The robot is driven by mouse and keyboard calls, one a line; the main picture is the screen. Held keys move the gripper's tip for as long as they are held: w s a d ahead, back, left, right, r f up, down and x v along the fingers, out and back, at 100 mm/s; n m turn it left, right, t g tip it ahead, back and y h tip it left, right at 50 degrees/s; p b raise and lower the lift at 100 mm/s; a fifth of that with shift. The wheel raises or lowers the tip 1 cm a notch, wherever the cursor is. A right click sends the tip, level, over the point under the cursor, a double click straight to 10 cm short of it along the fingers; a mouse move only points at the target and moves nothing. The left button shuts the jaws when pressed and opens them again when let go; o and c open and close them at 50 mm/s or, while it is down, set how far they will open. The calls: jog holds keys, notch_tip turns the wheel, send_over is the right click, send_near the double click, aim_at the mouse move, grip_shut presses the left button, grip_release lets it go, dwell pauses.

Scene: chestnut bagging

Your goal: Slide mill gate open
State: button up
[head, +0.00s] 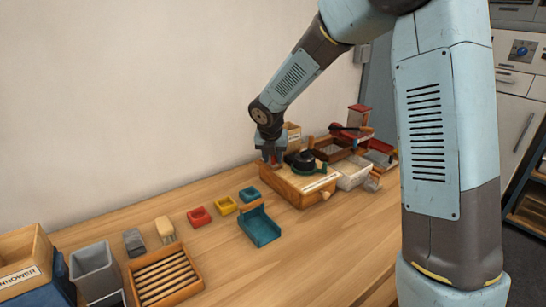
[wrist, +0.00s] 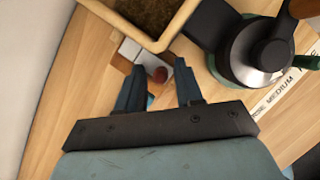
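The mill (head: 298,188) is a low wooden box with a dark round fitting on top, on the right half of the bench. In the wrist view its dark and silver round fitting (wrist: 250,50) is at the upper right. A small red-brown knob (wrist: 159,75) shows between my fingertips, beside a pale grey block; it looks like the gate's knob, but I cannot be sure. My gripper (head: 271,160) points down at the mill's back left. In the wrist view my gripper (wrist: 157,78) has its fingers apart around the knob, with a gap visible. The gate's slide is not clearly visible.
A wooden-rimmed bin with brown contents (wrist: 145,15) is just beyond my fingertips. A white tray (head: 353,174) stands right of the mill. A teal scoop-like tray (head: 260,228) and small coloured trays lie left.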

grip_shut()
dwell(0.3)
